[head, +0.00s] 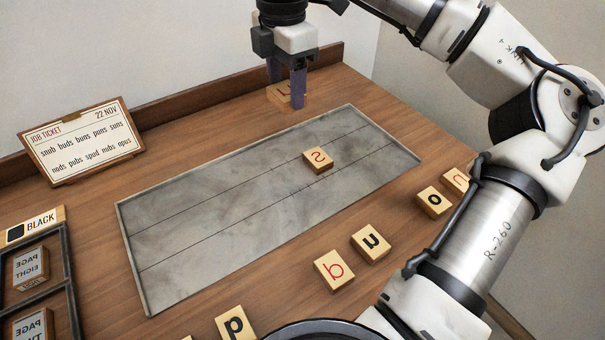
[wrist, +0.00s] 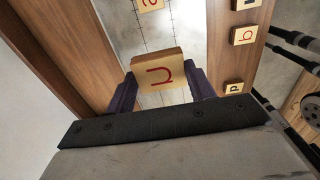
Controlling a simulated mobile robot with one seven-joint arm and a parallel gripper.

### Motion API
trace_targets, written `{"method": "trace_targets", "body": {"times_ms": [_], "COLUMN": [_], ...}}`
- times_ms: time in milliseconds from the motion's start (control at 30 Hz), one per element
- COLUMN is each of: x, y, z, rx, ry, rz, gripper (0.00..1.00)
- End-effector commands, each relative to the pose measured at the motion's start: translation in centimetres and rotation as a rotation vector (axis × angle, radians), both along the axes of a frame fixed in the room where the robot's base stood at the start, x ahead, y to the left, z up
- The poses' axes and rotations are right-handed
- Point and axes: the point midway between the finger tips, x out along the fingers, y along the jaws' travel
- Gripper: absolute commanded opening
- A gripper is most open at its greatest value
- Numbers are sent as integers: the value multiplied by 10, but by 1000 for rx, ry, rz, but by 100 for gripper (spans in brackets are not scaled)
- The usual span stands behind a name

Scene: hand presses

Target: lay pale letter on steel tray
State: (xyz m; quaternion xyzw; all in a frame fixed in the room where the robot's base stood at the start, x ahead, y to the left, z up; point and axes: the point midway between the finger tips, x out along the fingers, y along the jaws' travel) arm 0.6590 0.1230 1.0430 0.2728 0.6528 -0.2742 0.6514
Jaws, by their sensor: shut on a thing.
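My gripper (head: 286,88) points down beyond the far edge of the tray, near the back ledge. It is shut on a pale wooden block (wrist: 158,72) with a red letter that reads as u or n in the wrist view. In the head view this held block (head: 279,98) is partly hidden by the purple fingers; I cannot tell if it touches the wood. The grey steel tray (head: 190,254) is a flat, low-rimmed plate with two thin lines along it. A pale block with a red s (head: 318,159) sits on it, right of the middle.
A job ticket (head: 82,140) stands at the left, above a dark-framed case (head: 69,287). The tray's left half is bare.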

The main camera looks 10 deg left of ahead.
Motion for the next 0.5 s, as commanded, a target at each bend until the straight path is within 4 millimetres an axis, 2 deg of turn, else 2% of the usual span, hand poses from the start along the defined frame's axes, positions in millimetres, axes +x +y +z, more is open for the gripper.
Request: {"method": "trace_targets", "body": {"times_ms": [133, 200, 267, 500], "x": [-1, -1, -2, -3], "y": [9, 10, 10, 10], "z": [-4, -13, -26, -90], "rx": [1, 1, 1, 4], "ry": [-1, 0, 3, 4], "rz": [13, 14, 15, 16], "gripper": [32, 32, 32, 32]}}
